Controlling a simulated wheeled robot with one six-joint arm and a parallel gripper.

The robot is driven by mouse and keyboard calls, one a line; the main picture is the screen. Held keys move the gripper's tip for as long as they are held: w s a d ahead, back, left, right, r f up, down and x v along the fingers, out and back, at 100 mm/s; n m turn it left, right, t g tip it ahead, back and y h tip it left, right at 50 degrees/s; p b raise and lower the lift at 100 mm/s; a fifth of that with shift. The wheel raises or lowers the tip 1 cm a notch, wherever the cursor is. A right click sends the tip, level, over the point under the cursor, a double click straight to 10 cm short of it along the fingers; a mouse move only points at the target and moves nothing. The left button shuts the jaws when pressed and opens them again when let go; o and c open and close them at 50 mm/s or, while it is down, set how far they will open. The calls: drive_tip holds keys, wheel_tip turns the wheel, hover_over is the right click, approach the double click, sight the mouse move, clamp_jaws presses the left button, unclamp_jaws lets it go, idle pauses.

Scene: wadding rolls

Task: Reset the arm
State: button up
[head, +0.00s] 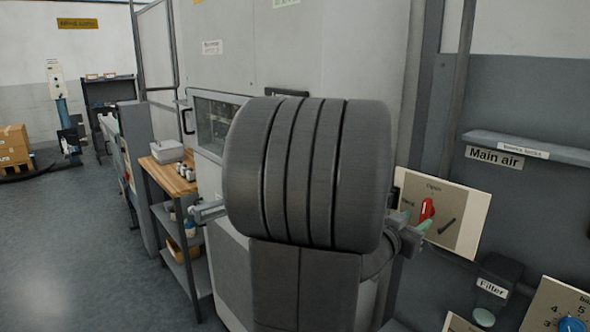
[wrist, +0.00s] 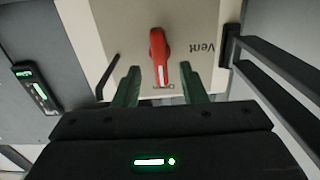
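My gripper (head: 412,221) is at the right of the head view, partly hidden by my own dark arm, in front of a cream valve panel (head: 465,213). A red valve handle (head: 427,210) shows just beyond its green fingertips. In the wrist view my gripper (wrist: 162,90) is open, with one green finger on each side of the red handle (wrist: 159,57) and visible gaps between. Nothing is held. The handle's tip points down toward a partly hidden label; "Vent" reads to its right. I cannot tell how far the fingertips are from the panel.
A grey shelf edge (head: 525,147) with a "Main air" label is above right. A filter bowl (head: 497,285) and a blue-knob dial panel (head: 560,310) are lower right. A workbench (head: 165,177) and a grey machine cabinet (head: 300,50) stand left and behind. Floor at left is open.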

sight(423, 215)
drive_tip(key=x, duration=0.3)
drive_tip(key=shift+w+d, duration=0.15)
drive_tip(key=shift+d, duration=0.05)
drive_tip(key=n+p, duration=0.2)
drive_tip(key=n, duration=0.1)
drive_tip(key=shift+a+r+p, duration=0.2)
drive_tip(key=shift+p, duration=0.1)
drive_tip(key=n+p, duration=0.3)
drive_tip(key=n, duration=0.2)
drive_tip(key=shift+f+n, duration=0.1)
drive_tip(key=shift+n, duration=0.2)
drive_tip(key=shift+f+n, duration=0.1)
drive_tip(key=shift+n, duration=0.3)
